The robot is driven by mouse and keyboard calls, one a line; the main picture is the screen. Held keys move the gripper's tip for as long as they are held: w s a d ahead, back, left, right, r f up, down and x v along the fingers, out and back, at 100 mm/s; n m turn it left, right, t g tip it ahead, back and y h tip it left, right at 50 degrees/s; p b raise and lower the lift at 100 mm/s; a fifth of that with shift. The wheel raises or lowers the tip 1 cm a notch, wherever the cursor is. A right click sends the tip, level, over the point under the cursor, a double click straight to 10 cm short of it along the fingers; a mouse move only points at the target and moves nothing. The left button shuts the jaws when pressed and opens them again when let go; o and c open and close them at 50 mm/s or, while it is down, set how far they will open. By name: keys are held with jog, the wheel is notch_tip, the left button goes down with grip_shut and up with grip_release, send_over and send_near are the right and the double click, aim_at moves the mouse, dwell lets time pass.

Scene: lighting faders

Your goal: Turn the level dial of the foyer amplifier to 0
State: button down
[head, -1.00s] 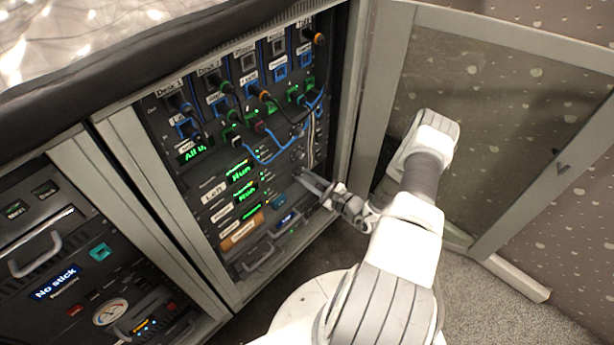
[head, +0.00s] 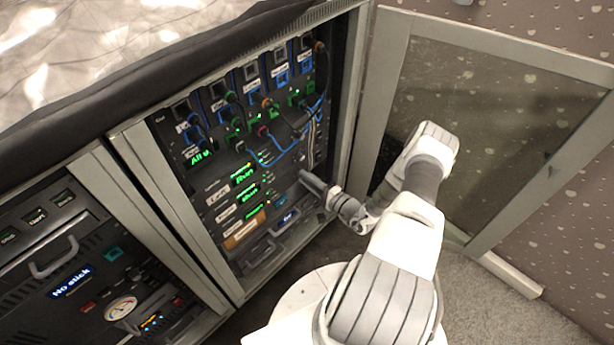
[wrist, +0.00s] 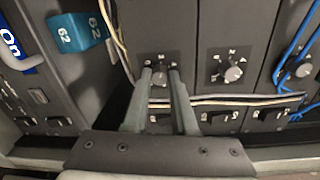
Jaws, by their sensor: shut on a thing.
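My gripper (wrist: 160,74) has its two fingers on either side of a small dark dial (wrist: 160,80) on a black amplifier panel in the wrist view, and it is shut on that dial. Printed scale marks show above the dial, but its pointer is mostly hidden between the fingers, so I cannot read its setting. In the head view my gripper (head: 311,182) reaches the lower right part of the open rack (head: 206,183). The dial is hidden there. I cannot read a foyer label on this panel.
Two similar dials, a nearer one (wrist: 233,74) and a farther one (wrist: 303,70), sit to the right in the wrist view. Thin pale cables (wrist: 225,101) run close by, and blue cables (head: 285,150) hang above. The open cabinet door (head: 480,130) stands right of my arm.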

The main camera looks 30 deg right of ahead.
jog(key=shift+d+f+n+t+h+p, duration=0.15)
jog(key=shift+n+p, duration=1.5)
jog(key=shift+n, duration=1.7)
jog(key=shift+a+r+n+t+h+p, duration=0.2)
jog(key=shift+n+p, duration=1.45)
jog(key=shift+n, duration=1.7)
jog(key=shift+f, duration=0.2)
jog(key=c, duration=0.7)
grip_release()
jog(key=shift+s, duration=0.1)
jog(key=p+v, duration=0.2)
jog(key=v, duration=1.5)
jog(key=shift+s+p, duration=0.2)
jog(key=shift+p, duration=0.15)
